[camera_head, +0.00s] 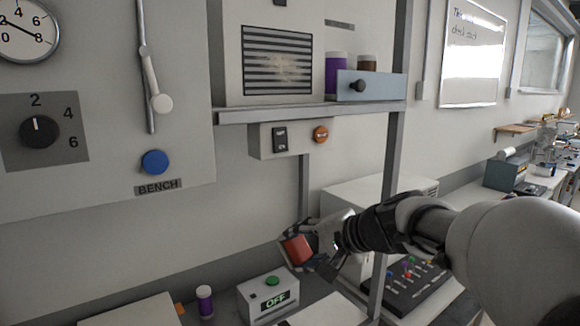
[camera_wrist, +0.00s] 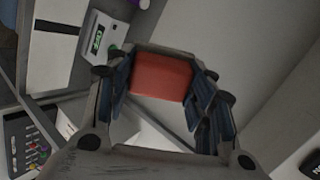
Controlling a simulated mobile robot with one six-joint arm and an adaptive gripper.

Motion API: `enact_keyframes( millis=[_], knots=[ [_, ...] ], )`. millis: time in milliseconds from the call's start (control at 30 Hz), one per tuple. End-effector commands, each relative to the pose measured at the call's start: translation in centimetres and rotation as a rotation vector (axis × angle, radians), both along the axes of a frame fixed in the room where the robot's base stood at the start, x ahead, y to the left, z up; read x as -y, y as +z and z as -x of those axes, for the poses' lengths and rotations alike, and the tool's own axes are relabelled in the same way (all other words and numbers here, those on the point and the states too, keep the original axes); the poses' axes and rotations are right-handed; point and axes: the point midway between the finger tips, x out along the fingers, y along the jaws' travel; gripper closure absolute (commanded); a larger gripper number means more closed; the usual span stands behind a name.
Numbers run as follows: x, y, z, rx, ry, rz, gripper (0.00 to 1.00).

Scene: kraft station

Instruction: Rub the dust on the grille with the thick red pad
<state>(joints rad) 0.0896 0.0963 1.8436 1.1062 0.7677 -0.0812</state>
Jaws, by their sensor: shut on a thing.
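The thick red pad (camera_head: 297,249) is a red block held between the fingers of my gripper (camera_head: 312,254), in front of the shelf post and above the bench. In the wrist view the red pad (camera_wrist: 161,76) fills the space between the fingertips of my gripper (camera_wrist: 160,85), which is shut on it. The grille (camera_head: 277,62) is a dark slatted panel on the pale box above the shelf, up and to the left of my gripper. A pale beige dust patch (camera_head: 280,68) lies across its middle slats. The pad is well apart from the grille.
A grey post (camera_head: 391,150) stands right of the grille. An OFF box (camera_head: 268,298) sits on the bench.

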Motion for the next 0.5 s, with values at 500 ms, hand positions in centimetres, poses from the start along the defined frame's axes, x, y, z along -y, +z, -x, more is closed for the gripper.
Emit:
enact_keyframes(
  millis=[500],
  knots=[
    [-2.5,28.1,2.0,0.388,-0.151,-0.306,0.7]
  ],
)
